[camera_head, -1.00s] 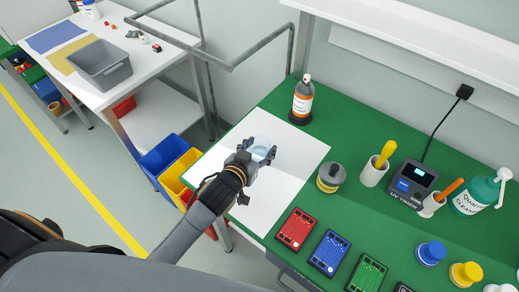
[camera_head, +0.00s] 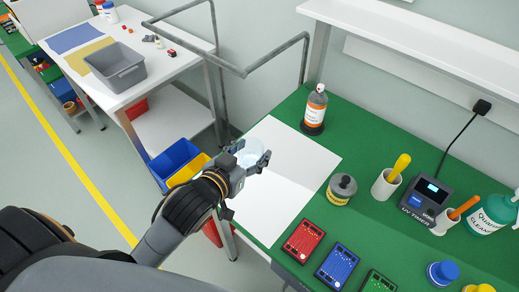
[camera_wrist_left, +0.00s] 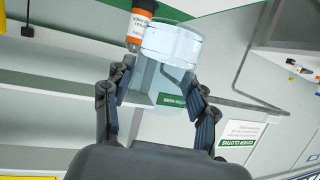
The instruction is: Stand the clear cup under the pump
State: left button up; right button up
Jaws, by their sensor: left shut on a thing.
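My left gripper (camera_head: 248,164) is shut on the clear cup (camera_head: 247,152), holding it near the left edge of a white sheet on the green table. In the left wrist view the cup (camera_wrist_left: 172,42) sits between the fingertips (camera_wrist_left: 165,85). Its height above the sheet is hard to tell. My right gripper is not in view.
The white sheet (camera_head: 300,165) is bare. An orange-labelled bottle (camera_head: 315,110), a squat grey-topped jar (camera_head: 341,189), a white holder (camera_head: 385,186) and a UV timer (camera_head: 428,197) stand on the green table. Red (camera_head: 303,241) and blue (camera_head: 337,264) boards lie in front.

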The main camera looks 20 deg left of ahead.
aim_at(241, 156)
pick_arm(q)
jog(key=shift+v, duration=1.2)
jog(key=shift+s+a+r+p, duration=0.35)
jog(key=shift+r+p, duration=0.1)
jog(key=shift+p, duration=0.15)
jog(key=shift+a+p+v, duration=0.15)
jog(key=shift+p+v, duration=0.6)
jog(key=shift+v, duration=0.1)
jog(key=shift+a+p+v, duration=0.15)
jog(key=shift+p+v, duration=0.55)
jog(key=shift+v, duration=0.1)
